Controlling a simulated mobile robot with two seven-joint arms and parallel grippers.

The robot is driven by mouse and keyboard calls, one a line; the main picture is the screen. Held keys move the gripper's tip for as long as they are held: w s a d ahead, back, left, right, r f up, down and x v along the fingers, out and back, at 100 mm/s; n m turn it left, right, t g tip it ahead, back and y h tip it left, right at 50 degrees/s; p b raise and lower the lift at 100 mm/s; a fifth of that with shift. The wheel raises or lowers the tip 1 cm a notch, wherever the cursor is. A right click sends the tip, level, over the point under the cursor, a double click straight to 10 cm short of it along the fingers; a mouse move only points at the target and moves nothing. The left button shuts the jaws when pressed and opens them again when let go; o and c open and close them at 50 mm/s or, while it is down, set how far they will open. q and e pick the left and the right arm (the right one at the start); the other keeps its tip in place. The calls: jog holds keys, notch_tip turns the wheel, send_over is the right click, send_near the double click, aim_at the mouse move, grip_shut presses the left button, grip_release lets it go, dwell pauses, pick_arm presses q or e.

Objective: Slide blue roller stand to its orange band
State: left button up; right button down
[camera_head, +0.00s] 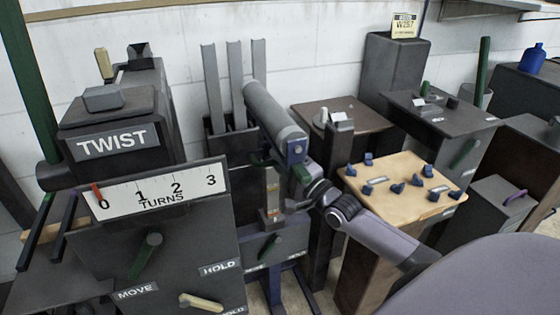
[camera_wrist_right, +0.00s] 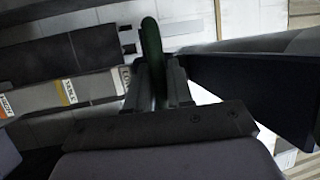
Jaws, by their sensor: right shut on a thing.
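The roller stand has a blue bracket (camera_head: 297,149) at the near end of a thick grey roller (camera_head: 273,112). Blue legs (camera_head: 277,288) show below, but my arm and the dark posts hide how these parts join. My right gripper (camera_head: 303,178) is beside the bracket, partly hidden by its own wrist. In the wrist view my right gripper (camera_wrist_right: 155,85) is shut on a green handle (camera_wrist_right: 151,48), which stands up between the fingers. My left gripper is not in view.
A TWIST box (camera_head: 112,143) and a TURNS scale (camera_head: 160,188) stand at left. A wooden-topped stand (camera_head: 400,175) with several blue knobs is close right of my forearm. Grey upright slats (camera_head: 234,85) rise behind. Free room around the gripper is tight.

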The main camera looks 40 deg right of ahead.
jog(key=shift+r, duration=0.1)
jog(key=c, duration=1.1)
grip_release()
jog(key=shift+s, duration=0.15)
jog(key=v, duration=0.7)
jog(key=s+a+f+n+g+p, duration=0.4)
jog(key=s+a+n, duration=0.3)
jog(key=s+n, duration=0.2)
jog(key=s+a+f+n+g+h+p, duration=0.1)
jog(key=s+a+f+n+g+p, duration=0.4)
jog(key=s, duration=0.5)
jog(key=a+f+n+p, duration=0.2)
jog(key=a+n, duration=0.1)
jog(key=shift+a+f+n, duration=0.2)
jog(key=shift+a+n, duration=0.1)
jog(key=shift+n, duration=0.1)
